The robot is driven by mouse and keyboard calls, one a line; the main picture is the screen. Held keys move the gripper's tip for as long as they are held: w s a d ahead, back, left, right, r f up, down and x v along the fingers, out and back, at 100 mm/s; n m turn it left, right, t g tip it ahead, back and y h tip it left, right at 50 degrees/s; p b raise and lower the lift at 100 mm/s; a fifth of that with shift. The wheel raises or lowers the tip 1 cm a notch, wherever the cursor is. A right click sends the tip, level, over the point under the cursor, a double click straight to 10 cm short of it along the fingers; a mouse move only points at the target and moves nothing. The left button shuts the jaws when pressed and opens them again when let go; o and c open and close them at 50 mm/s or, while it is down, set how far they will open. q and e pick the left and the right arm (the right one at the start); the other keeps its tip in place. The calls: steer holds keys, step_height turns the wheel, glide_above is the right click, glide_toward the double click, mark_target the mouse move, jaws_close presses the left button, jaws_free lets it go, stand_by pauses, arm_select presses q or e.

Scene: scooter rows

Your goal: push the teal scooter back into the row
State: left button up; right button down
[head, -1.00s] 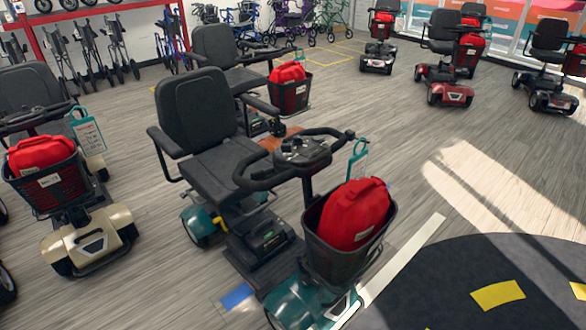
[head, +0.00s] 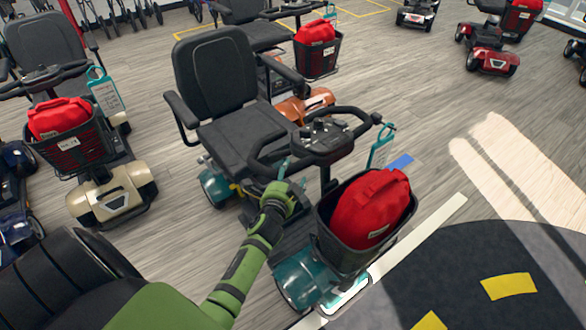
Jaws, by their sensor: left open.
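The teal scooter (head: 298,277) stands in the middle of the head view, with a black seat (head: 240,140), a handlebar (head: 322,138) and a front basket holding a red bag (head: 371,209). Its front end lies over the white floor line (head: 440,214). My left gripper (head: 287,189) is green and reaches up from below to the scooter's steering column, just under the handlebar and left of the basket. It is open. Its fingertips are partly lost against the scooter, so I cannot tell whether they touch it. My right gripper is not in view.
A tan scooter (head: 112,196) stands to the left and an orange scooter (head: 303,104) close behind the teal one. A dark mat with yellow marks (head: 509,286) lies at front right. Floor between is clear.

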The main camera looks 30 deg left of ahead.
mark_target(292, 171)
arm_select(q)
steer(key=shift+x, duration=1.8)
jaws_close()
